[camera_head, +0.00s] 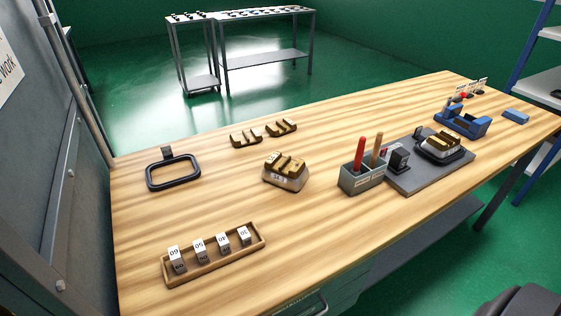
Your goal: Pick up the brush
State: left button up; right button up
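A grey-green holder (350,184) stands on the wooden table right of the middle, with two upright handles in it. One is a red handle (359,151) and the other a light wooden handle (376,152). Their lower ends are hidden inside the holder, so I cannot tell which one is the brush. No other brush shows clearly. Neither of my grippers is in view.
The front middle is clear.

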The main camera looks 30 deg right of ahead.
aim_at(359, 155)
jog(key=z, duration=1.65)
